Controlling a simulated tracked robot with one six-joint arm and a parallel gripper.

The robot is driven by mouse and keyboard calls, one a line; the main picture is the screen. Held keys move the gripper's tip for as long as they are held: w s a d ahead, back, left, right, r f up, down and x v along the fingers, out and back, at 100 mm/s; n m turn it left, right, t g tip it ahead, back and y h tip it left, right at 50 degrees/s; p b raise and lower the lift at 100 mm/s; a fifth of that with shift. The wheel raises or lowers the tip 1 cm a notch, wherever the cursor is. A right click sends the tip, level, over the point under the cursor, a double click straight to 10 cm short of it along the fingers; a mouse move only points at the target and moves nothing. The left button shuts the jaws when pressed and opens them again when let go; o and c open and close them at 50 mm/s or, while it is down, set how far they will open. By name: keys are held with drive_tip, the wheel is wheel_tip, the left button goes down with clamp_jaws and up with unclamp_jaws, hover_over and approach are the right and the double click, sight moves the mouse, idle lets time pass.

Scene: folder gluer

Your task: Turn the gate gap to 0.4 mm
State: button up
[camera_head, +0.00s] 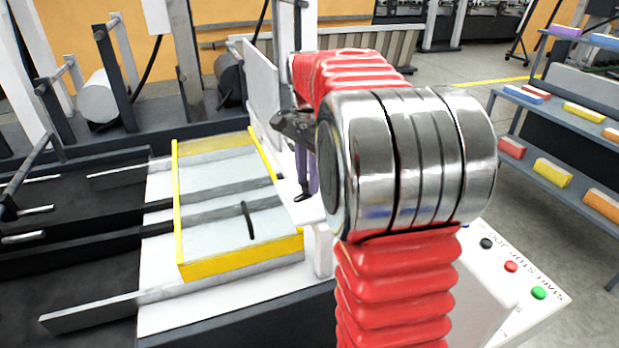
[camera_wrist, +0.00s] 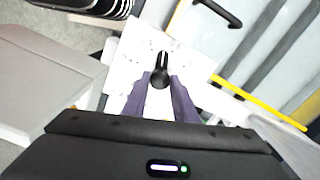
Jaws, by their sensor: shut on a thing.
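The black gap knob (camera_wrist: 160,71) with a white pointer line stands on a white dial plate (camera_wrist: 128,67) in the wrist view. The pointer line points to the top of that view. Small dark marks on the plate are too small to read, so I cannot tell the set value. My gripper (camera_wrist: 160,84) has its two purple fingers shut on the knob, one on each side. In the head view my gripper (camera_head: 306,178) points down at the white plate, partly hidden behind my red and metal arm.
A clear guard with a yellow frame (camera_head: 240,262) and black handle (camera_head: 248,220) lies just left of my gripper. A button panel (camera_head: 515,290) is at the lower right. A white upright plate (camera_head: 262,95) stands behind the gripper. A shelf (camera_head: 545,145) with coloured boxes is at the right.

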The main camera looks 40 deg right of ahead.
drive_tip(key=n, duration=0.7)
drive_tip(key=shift+s, duration=0.1)
drive_tip(key=n, duration=0.7)
drive_tip(key=shift+f, duration=0.1)
idle(0.3)
drive_tip(key=o, duration=1)
drive_tip(key=shift+o, duration=0.2)
drive_tip(key=shift+r, duration=0.55)
wheel_tip(320, 180, up, 13)
